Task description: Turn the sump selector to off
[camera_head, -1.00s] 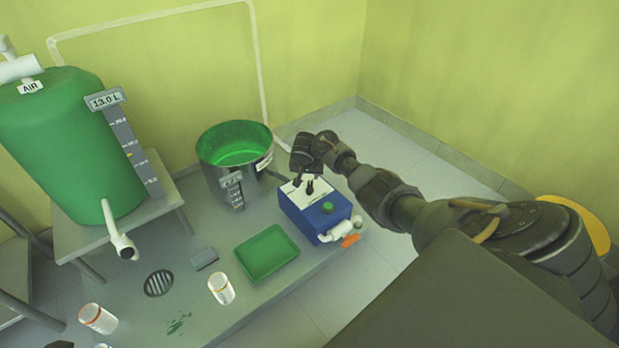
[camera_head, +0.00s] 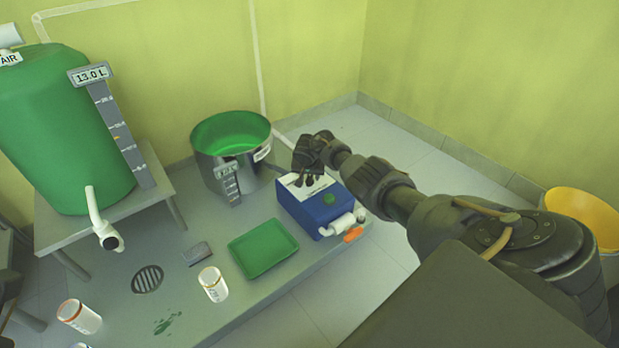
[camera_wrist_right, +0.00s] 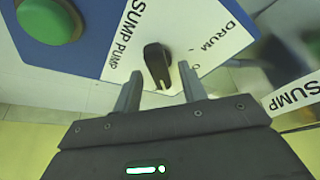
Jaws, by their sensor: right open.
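The blue pump box (camera_head: 318,212) stands on the grey platform, with a white top panel and a green button (camera_head: 329,199). In the right wrist view the black selector knob (camera_wrist_right: 156,62) sits on the white panel, between the "SUMP PUMP" and "DRUM" lettering. My right gripper (camera_head: 306,181) is over the far left part of that panel. In the right wrist view its open fingers (camera_wrist_right: 158,84) lie to either side of the knob's near end; contact cannot be told. The knob is hidden by the gripper in the head view. My left gripper is not seen.
A green tray (camera_head: 263,249), a white bottle (camera_head: 213,284) and a drain grate (camera_head: 147,279) are to the left. A green tank (camera_head: 62,135) reads 13.0 L. A yellow bucket (camera_head: 582,216) stands far right.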

